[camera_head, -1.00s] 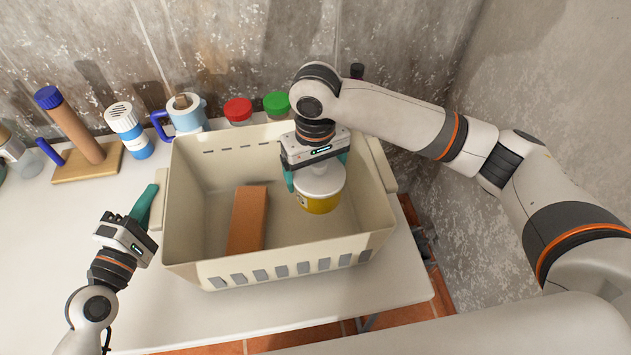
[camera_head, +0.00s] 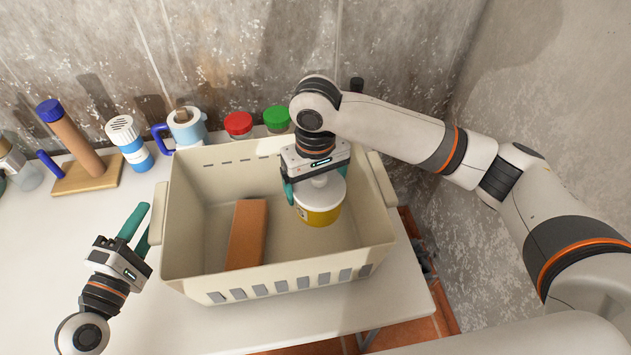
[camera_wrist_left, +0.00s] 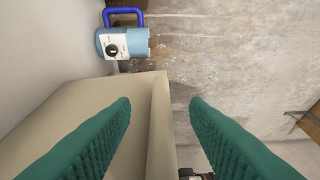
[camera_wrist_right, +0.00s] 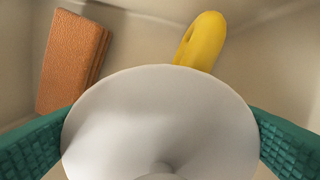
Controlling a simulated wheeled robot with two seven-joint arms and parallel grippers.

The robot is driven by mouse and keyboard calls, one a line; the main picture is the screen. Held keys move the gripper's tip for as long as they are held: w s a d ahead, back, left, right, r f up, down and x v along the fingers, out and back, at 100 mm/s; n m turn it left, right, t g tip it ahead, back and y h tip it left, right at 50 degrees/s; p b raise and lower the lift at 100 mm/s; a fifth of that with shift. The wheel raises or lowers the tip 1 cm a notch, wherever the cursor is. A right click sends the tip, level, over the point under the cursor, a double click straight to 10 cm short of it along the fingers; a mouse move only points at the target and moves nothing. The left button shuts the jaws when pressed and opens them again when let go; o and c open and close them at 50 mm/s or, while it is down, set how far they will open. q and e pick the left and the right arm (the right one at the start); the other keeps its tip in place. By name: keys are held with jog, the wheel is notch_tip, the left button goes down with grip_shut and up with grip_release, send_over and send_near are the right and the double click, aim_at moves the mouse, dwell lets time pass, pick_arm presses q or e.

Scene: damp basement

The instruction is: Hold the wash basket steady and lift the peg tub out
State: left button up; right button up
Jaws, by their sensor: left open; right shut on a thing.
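The cream wash basket (camera_head: 275,262) stands on the white table, with slots along its near wall. The peg tub (camera_head: 318,212), yellow with a white lid, is inside its right half. My right gripper (camera_head: 317,187) is shut on the tub from above; the lid (camera_wrist_right: 160,120) fills the space between its fingers. Whether the tub touches the basket floor I cannot tell. My left gripper (camera_head: 138,230) is open beside the basket's left end, apart from the left handle in the head view. In the left wrist view, the basket rim (camera_wrist_left: 160,120) shows between its fingers (camera_wrist_left: 160,110).
A brown brick-like block (camera_head: 247,235) lies in the basket, left of the tub. Behind stand a blue mug-like jug (camera_head: 187,128), a white-and-blue bottle (camera_head: 130,145), red-lidded (camera_head: 238,125) and green-lidded (camera_head: 277,119) jars. A wall is close on the right.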

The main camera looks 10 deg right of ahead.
pick_arm(q)
jog(key=v, duration=1)
